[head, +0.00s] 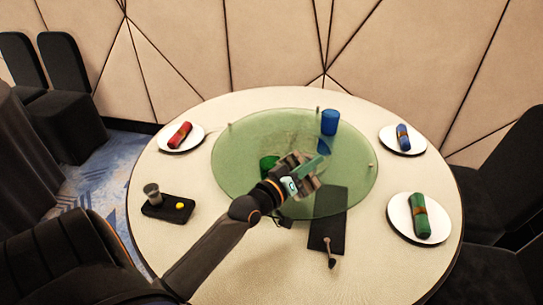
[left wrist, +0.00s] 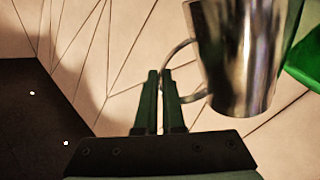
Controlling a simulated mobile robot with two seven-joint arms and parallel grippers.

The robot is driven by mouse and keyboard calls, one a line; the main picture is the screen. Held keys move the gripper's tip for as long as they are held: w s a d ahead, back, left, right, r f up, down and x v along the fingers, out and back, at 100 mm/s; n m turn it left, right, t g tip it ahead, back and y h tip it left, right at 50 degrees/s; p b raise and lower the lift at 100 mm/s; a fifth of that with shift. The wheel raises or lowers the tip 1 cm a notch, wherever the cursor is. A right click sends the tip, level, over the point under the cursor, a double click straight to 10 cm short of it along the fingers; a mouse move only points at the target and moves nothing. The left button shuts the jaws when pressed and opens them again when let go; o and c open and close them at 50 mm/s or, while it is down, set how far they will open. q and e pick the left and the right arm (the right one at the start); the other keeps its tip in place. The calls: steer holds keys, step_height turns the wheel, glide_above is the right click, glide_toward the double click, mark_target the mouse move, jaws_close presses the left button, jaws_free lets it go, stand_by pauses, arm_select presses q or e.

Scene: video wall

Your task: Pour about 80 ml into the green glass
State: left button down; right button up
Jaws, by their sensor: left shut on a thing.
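My left gripper (head: 308,169) is over the round green glass turntable (head: 235,150) in the head view. In the left wrist view its two fingers (left wrist: 164,82) are close together, shut on the loop handle of a shiny metal jug (left wrist: 238,55). The jug looks slightly tilted there; its contents are not visible. In the head view the gripper largely hides the jug. The green glass (head: 268,163) stands on the turntable just left of the gripper, partly hidden by my arm. A bright green surface (left wrist: 305,62) shows beside the jug in the left wrist view. My right gripper is not in view.
A blue glass (head: 329,122) stands on the turntable's far side. Plates with red (head: 180,135), blue (head: 403,137) and green (head: 420,218) rolled napkins ring the table. A black tray (head: 168,208) is at left; a dark flat board (head: 327,232) is near the front.

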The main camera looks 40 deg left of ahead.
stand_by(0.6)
arm_select(q)
steer(key=shift+d+f+m, duration=0.2)
steer(key=shift+f+m, duration=0.15)
steer(key=shift+m, duration=0.05)
steer(key=d+f+m+b, duration=0.2)
steer(key=d+f+m, duration=0.5)
steer(key=f+m, duration=0.2)
steer(key=shift+s+d+m, duration=0.3)
stand_by(0.4)
